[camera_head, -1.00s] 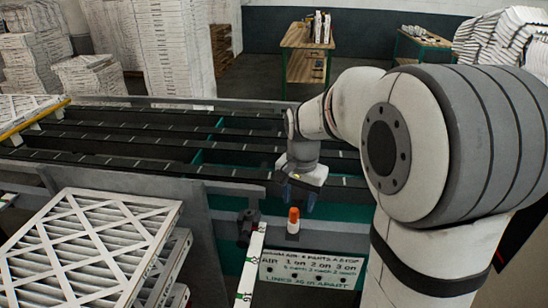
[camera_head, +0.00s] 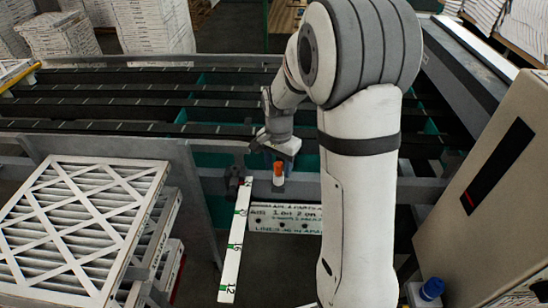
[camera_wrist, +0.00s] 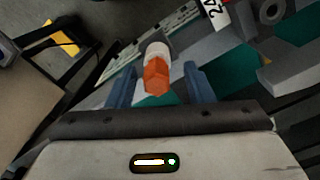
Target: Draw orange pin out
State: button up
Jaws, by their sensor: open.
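The orange pin (camera_head: 279,170) stands upright on the grey rail in front of the conveyor, with a paler section below its orange top. In the wrist view the pin (camera_wrist: 156,76) shows its orange hexagonal end and a white collar, lying between the two blue fingers. My gripper (camera_head: 272,160) is open, just above and beside the pin; it also shows in the wrist view (camera_wrist: 158,88). The fingers are apart on either side of the pin, with no clear contact visible. The pin's lower end is hidden in the rail.
A white numbered strip (camera_head: 236,245) and a lettered sign plate (camera_head: 285,218) are below the rail. A dark clamp (camera_head: 235,184) sits just left of the pin. Stacked filters (camera_head: 80,225) fill the left; a beige cabinet (camera_head: 490,190) with a blue knob (camera_head: 432,288) stands right.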

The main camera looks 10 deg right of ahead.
aim_at(278, 164)
jog(key=shift+c, duration=0.5)
jog(key=c, duration=0.9)
grip_shut()
jog(key=shift+r, duration=0.25)
jog(key=shift+s+r+p, duration=0.15)
jog(key=shift+r+p, duration=0.4)
jog(key=shift+r, duration=0.15)
jog(key=shift+s+r+p, duration=0.1)
jog(key=shift+r+p, duration=0.4)
jog(key=shift+r, duration=0.2)
jog(key=shift+r+p, duration=1.05)
jog(key=shift+r, duration=0.5)
notch_tip(278, 164, up, 9)
jog(key=p, duration=0.6)
